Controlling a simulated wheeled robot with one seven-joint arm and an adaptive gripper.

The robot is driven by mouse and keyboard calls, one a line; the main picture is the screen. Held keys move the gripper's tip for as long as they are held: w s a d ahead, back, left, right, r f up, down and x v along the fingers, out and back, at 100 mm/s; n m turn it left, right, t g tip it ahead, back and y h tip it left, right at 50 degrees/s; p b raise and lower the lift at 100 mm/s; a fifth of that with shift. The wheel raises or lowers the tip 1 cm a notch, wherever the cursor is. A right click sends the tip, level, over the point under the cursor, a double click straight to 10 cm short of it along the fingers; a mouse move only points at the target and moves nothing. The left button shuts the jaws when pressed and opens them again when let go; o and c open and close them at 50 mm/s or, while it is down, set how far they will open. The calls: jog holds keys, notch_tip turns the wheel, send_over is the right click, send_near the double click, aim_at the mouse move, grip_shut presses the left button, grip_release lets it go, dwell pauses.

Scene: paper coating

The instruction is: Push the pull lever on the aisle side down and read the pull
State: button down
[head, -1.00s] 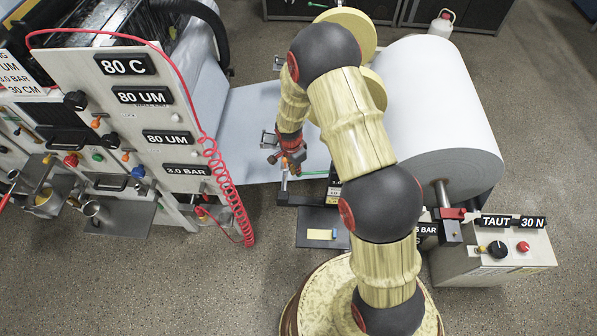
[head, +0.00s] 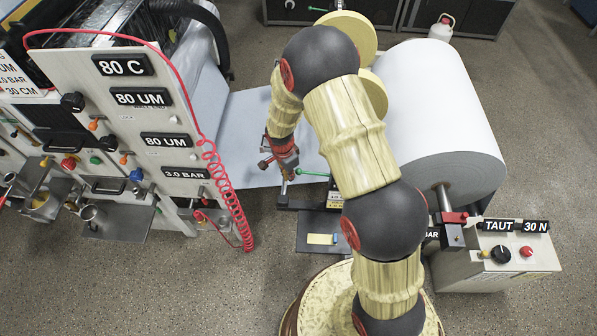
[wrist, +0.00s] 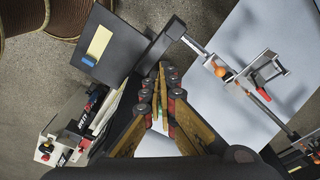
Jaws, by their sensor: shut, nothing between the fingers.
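My gripper (head: 286,174) hangs at the aisle-side end of the web stand, beside the grey paper web. In the wrist view its fingers (wrist: 162,72) are together and empty. A thin green-ended bar (head: 314,172) sticks out to the right of the fingertips in the head view. An orange knob (wrist: 221,71) on a bracketed rail shows right of the fingers in the wrist view, apart from them. I cannot tell for certain which of these is the pull lever, or whether the fingertips touch it. A display reads TAUT 30 N (head: 515,225).
A large paper roll (head: 430,120) stands at the right. A coater panel (head: 140,130) with a coiled red hose (head: 232,205) stands at the left. A dark plate with a yellow pad (head: 322,239) lies below the gripper. The floor at the lower left is free.

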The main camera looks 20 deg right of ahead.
notch_tip(320, 180, up, 11)
jog(key=a, duration=0.1)
jog(key=shift+s, duration=0.15)
dwell(0.9)
jog(key=s+d+r+n+t+b, duration=0.1)
jog(key=s+r+n+t+b, duration=0.1)
jog(key=s+r+n+b, duration=0.2)
jog(key=s+d+r+n+t+y+b, duration=0.1)
jog(key=s+r+n+b, duration=0.4)
jog(key=s+r+n, duration=0.5)
jog(key=s+d+r+t, duration=0.1)
jog(key=s+r+t, duration=0.1)
jog(key=s+r, duration=0.5)
jog(key=shift+s+d+r+n, duration=0.15)
jog(key=shift+s+r+n, duration=0.2)
jog(key=shift+s, duration=1.9)
